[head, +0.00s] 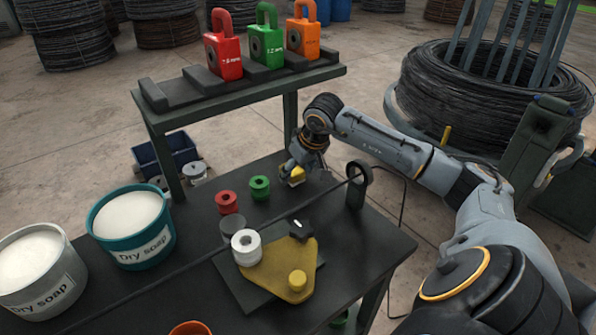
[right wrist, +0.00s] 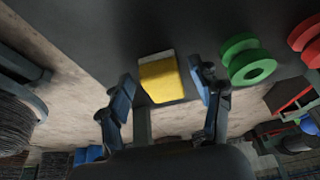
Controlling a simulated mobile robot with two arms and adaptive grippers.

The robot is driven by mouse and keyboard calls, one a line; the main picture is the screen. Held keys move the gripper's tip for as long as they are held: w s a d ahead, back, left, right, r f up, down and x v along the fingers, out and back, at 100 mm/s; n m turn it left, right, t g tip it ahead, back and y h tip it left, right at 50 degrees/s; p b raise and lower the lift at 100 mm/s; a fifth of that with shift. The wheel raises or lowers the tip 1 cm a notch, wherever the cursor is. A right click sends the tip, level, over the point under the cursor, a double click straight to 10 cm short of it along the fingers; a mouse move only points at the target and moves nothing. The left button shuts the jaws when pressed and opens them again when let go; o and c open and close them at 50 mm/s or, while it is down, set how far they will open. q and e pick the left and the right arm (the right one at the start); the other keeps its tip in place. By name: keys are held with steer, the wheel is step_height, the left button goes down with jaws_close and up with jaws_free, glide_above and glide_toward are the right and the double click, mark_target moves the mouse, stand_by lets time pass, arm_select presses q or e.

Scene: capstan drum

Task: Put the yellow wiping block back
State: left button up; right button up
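The yellow wiping block (head: 297,177) is on the dark bench top, toward its back right. In the right wrist view the yellow block (right wrist: 163,80), with a pale grey strip along one edge, sits between the two fingers. My right gripper (head: 294,168) is at the block, above the bench. Its fingers (right wrist: 164,90) are spread, one on each side of the block, with a visible gap on both sides. My left gripper is not in view.
Red (head: 227,201) and green (head: 260,187) spools stand left of the block. A thin wire crosses the bench to a dark guide (head: 358,183). A yellow plate (head: 277,269) with rollers is in front. Dry soap tubs (head: 133,227) stand left. A raised shelf (head: 267,83) carries coloured blocks.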

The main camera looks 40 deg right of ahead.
steer(key=shift+r, duration=0.3)
steer(key=b+v, duration=0.1)
steer(key=v, duration=1)
steer(key=shift+s+r, duration=0.15)
steer(key=shift+r, duration=0.2)
steer(key=shift+a+f, duration=0.1)
